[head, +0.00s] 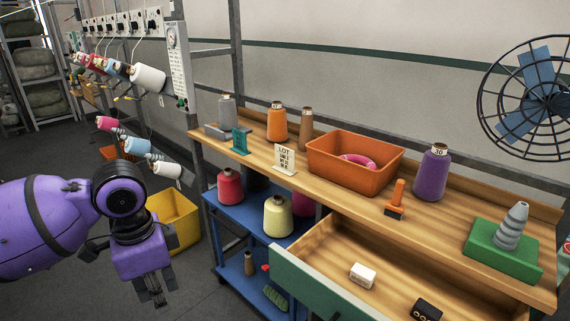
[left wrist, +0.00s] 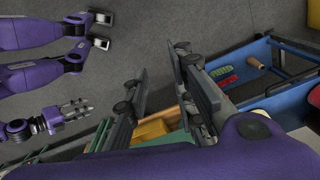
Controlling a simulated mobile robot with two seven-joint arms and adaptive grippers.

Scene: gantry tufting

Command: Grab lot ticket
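The lot ticket (head: 284,158) is a small cream card with dark print reading LOT. It stands upright near the front edge of the wooden bench, left of the orange bin. My left gripper (head: 154,289) hangs low over the floor, left of the bench and well apart from the ticket. In the left wrist view its two fingers (left wrist: 160,75) are spread with nothing between them. The ticket is not visible to me in that view. A purple arm end with a small gripper (left wrist: 78,113), which looks like my right one, shows there; its finger state is too small to tell.
A teal card (head: 239,141) stands left of the ticket, and an orange bin (head: 350,166) holding a pink ring stands right. Thread cones stand behind. An open drawer (head: 318,284) juts out below the bench (head: 440,235). A blue cart (head: 237,217) and yellow crate (head: 178,213) stand lower left.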

